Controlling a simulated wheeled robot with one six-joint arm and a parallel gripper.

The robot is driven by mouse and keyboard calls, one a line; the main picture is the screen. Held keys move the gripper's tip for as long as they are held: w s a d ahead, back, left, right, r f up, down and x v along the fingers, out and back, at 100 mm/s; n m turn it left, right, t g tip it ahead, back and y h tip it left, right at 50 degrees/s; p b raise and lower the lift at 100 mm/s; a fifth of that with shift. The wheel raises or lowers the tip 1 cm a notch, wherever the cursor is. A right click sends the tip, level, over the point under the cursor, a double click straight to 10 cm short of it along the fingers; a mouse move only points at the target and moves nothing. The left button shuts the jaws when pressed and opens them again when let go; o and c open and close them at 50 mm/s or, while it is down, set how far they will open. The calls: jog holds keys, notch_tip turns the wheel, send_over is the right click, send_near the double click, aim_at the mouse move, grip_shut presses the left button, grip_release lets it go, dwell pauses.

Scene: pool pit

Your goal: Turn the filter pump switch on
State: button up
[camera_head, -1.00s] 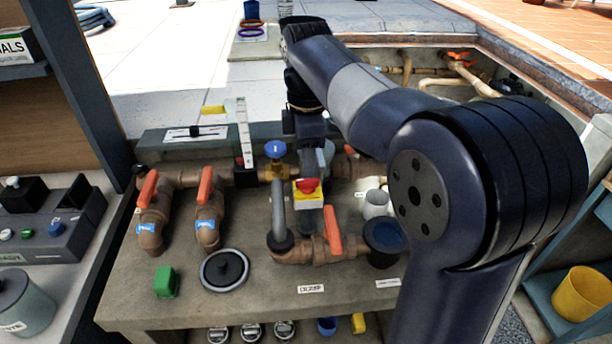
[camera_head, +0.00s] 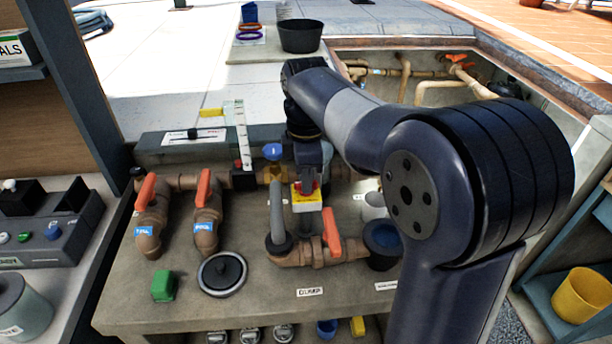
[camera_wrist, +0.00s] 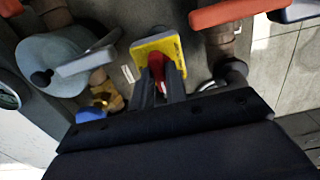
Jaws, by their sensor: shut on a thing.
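The switch has a yellow plate (camera_head: 309,203) with a red knob (camera_head: 307,187) among the pipes on the grey bench. In the wrist view the yellow plate (camera_wrist: 172,50) is tilted and the red knob (camera_wrist: 156,66) stands out from it. My gripper (camera_wrist: 160,86) has its two fingers around the red knob and is shut on it. In the head view my gripper (camera_head: 310,177) comes down from behind onto the knob, and its fingers are partly hidden. Which way the knob points is hard to tell.
Orange-handled valves (camera_head: 206,190) stand left of the switch, and another orange handle (camera_head: 331,232) stands just in front. A blue-knobbed valve (camera_head: 273,152) is close on the left. A dark blue cup (camera_head: 383,241) and a round black lid (camera_head: 222,273) are on the bench.

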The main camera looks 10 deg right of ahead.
grip_shut()
jog(key=shift+m+p, duration=0.3)
jog(key=shift+p, duration=0.05)
jog(key=shift+r+m+p, duration=0.15)
jog(key=shift+m+p, duration=0.55)
jog(key=shift+m, duration=0.3)
jog(key=m+p, duration=0.3)
jog(key=m, duration=0.3)
jog(key=m+p, duration=0.1)
jog(key=m, duration=0.3)
jog(key=shift+m+p, duration=0.3)
jog(key=shift+m, duration=0.1)
jog(key=m+p, duration=0.1)
jog(key=m, duration=0.3)
jog(key=shift+m, duration=0.4)
